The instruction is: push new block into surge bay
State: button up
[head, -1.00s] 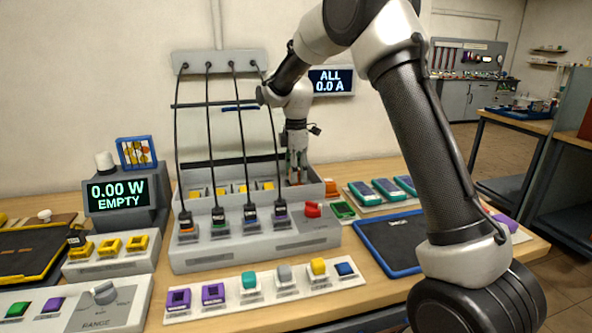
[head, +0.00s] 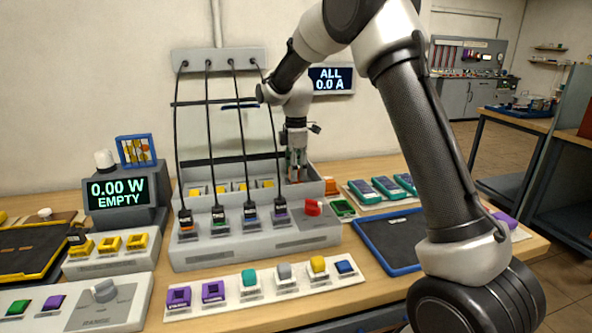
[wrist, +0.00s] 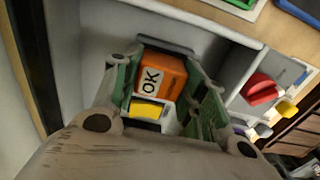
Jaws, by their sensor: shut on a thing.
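The new block appears to be the orange block (wrist: 163,78) marked OK, between my gripper's green-padded fingers in the wrist view. A white part with a yellow face (wrist: 148,109) adjoins it. My gripper (wrist: 160,96) is shut on the block. In the head view my gripper (head: 296,172) points down into the right end of the grey rack's rear trough (head: 248,200); the block is hardly visible there. I take this end as the surge bay, but its label is not readable. How deep the block sits is hidden by the fingers and the wall.
A red knob (head: 313,207) stands in front of my gripper. Several black cables (head: 210,130) hang to plugs left of it. A blue-edged mat (head: 390,238) and several green-and-blue devices (head: 383,187) lie to the right. The meter (head: 118,192) reads 0.00 W EMPTY.

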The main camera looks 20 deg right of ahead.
jog(key=shift+f, duration=0.6)
jog(key=o, duration=0.8)
jog(key=shift+c, duration=0.2)
jog(key=shift+r, duration=0.1)
jog(key=shift+r, duration=5.45)
